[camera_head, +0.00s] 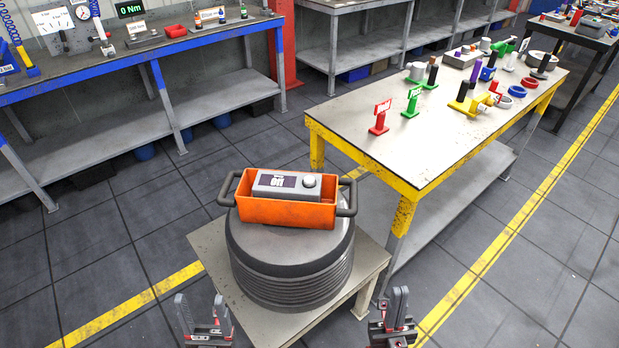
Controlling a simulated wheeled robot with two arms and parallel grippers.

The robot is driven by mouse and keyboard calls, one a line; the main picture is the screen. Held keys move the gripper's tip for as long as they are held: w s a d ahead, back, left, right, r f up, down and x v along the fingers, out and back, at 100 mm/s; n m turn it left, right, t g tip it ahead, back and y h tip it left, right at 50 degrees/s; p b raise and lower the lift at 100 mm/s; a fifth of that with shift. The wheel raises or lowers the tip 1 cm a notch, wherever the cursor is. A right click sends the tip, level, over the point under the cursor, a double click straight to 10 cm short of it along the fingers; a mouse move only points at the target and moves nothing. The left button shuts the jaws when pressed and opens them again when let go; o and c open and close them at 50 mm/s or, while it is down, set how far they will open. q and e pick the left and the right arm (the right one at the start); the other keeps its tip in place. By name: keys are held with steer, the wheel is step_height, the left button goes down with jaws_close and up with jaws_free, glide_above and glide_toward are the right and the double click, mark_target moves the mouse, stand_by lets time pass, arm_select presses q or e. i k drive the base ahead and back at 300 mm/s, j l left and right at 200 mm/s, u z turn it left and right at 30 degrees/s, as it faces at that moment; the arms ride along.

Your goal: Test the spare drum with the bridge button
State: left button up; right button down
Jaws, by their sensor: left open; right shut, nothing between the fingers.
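A large dark grey drum (290,272) with a ribbed lower side stands upright on a small, light-topped stand (213,257). On the drum sits an orange tray (285,211) with a dark handle at each end. In the tray lies a grey box (273,180) with a dark display that seems to read "Off" and a round pale button (309,181). I cannot tell whether this is the bridge button. My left gripper (201,308) is open and empty, left of the stand. My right gripper (397,305) is shut and empty, right of the stand. Neither touches the drum or tray.
A blue-edged bench (100,70) at back left carries a "0 Nm" display (130,9). Floor left of the stand is clear.

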mark_target(308, 180)
steer(key=j+z, duration=0.1)
steer(key=z, duration=1.1)
steer(key=j, duration=2.15)
steer(key=k, duration=0.05)
